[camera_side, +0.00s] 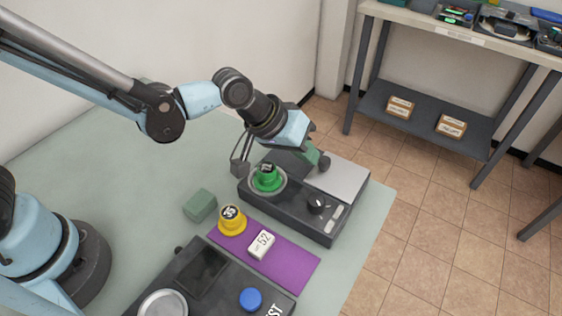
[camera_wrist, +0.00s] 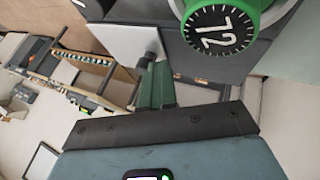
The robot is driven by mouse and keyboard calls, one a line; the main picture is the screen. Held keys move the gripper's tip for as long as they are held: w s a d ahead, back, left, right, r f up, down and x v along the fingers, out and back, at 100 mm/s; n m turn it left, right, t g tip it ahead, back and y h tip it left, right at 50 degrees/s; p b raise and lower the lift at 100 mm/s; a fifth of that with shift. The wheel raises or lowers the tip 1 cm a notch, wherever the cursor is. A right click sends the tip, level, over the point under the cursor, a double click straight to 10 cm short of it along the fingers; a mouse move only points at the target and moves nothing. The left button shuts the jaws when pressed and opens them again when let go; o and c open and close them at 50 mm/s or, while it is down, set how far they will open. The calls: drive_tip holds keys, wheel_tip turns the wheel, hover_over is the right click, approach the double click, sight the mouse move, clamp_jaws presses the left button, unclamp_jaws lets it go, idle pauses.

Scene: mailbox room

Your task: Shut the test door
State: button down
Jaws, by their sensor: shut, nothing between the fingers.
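A dark device (camera_side: 290,205) stands at the back of the bench, with a flat silver panel (camera_side: 338,181) on its right part; I cannot tell for sure whether this panel is the test door. A small dark knob (camera_side: 324,162) is at the panel's far edge. A green numbered weight-like piece (camera_side: 267,178) sits in a round seat on the left part; it also shows in the wrist view (camera_wrist: 220,30). My gripper (camera_side: 314,154) is shut and empty, its green fingers (camera_wrist: 155,88) close to the knob (camera_wrist: 151,54). Whether they touch it is unclear.
A front device marked "ST" (camera_side: 225,275) has a blue button (camera_side: 251,299). Between lie a purple mat (camera_side: 290,262), a yellow numbered piece (camera_side: 232,221), a white block marked 52 (camera_side: 261,244) and a green block (camera_side: 200,205). A shelf table (camera_side: 455,35) stands apart at right.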

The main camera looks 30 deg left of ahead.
drive_tip(key=shift+d, duration=0.35)
drive_tip(key=a, duration=0.4)
drive_tip(key=shift+s+a, duration=0.3)
drive_tip(key=v, duration=1)
drive_tip(key=s+a+t+y, duration=0.1)
drive_tip(key=s+a+y, duration=0.1)
drive_tip(key=a, duration=0.6)
drive_tip(key=s+a+y, duration=0.2)
drive_tip(key=s+a, duration=0.1)
drive_tip(key=a, duration=0.5)
drive_tip(key=shift+s+m+t+y, duration=0.25)
drive_tip(key=shift+m+t+y, duration=0.05)
drive_tip(key=shift+t+y, duration=0.1)
